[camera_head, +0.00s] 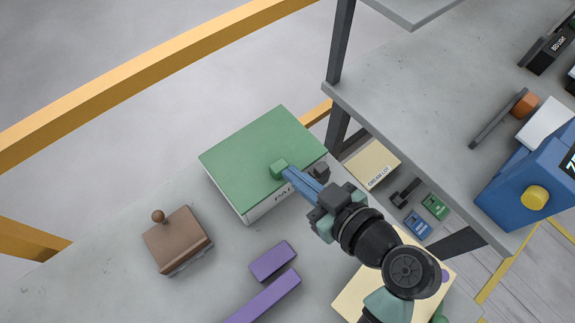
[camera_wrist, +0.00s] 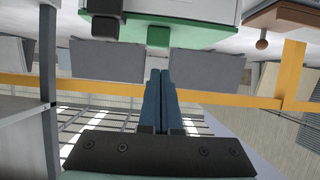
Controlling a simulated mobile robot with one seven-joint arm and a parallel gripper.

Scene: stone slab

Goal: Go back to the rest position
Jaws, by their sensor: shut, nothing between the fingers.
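My gripper (camera_head: 286,171) reaches out over the green-lidded box (camera_head: 257,150) on the grey stone slab (camera_head: 105,262). Its blue fingers are together with nothing between them. A small green block (camera_head: 279,168) shows right at the fingertips in the head view; I cannot tell whether they touch. In the wrist view the shut fingers (camera_wrist: 160,75) point toward the green block (camera_wrist: 158,37) on the box's edge. A dark block (camera_head: 318,170) is beside the fingers and also shows in the wrist view (camera_wrist: 104,28).
A brown block with a round knob (camera_head: 178,240) stands at the left. Two purple bars (camera_head: 272,262) lie in front. A cream box (camera_head: 371,164) and small tools are on the right, below a grey shelf (camera_head: 440,110) holding a blue box (camera_head: 530,185). A yellow rail (camera_head: 150,70) runs behind.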

